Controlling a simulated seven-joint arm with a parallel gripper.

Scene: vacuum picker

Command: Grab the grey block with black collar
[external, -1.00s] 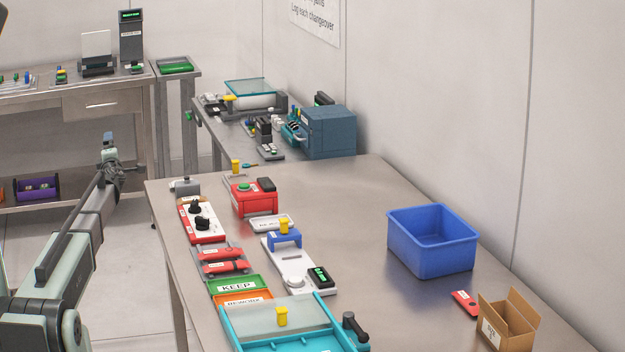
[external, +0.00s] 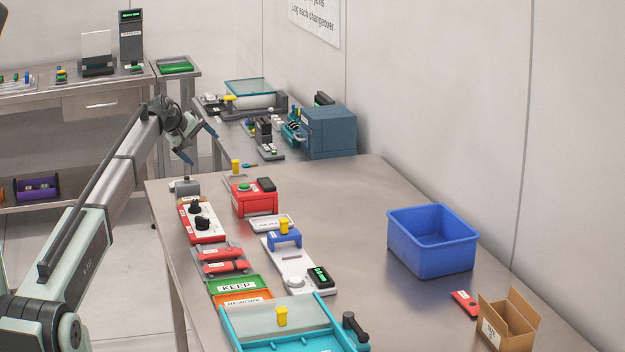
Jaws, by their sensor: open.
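A small grey block (external: 186,188) with a little post on top sits at the far left corner of the near steel table. It is too small to make out a black collar clearly. My gripper (external: 200,147) is open, its two dark blue fingers apart with nothing seen between them. In the picture it is just above the grey block, tilted down to the right, and not touching it.
A red and white panel with black knobs (external: 202,222) lies just in front of the block. A red box (external: 254,198) stands to its right. A blue bin (external: 432,240) is on the right.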

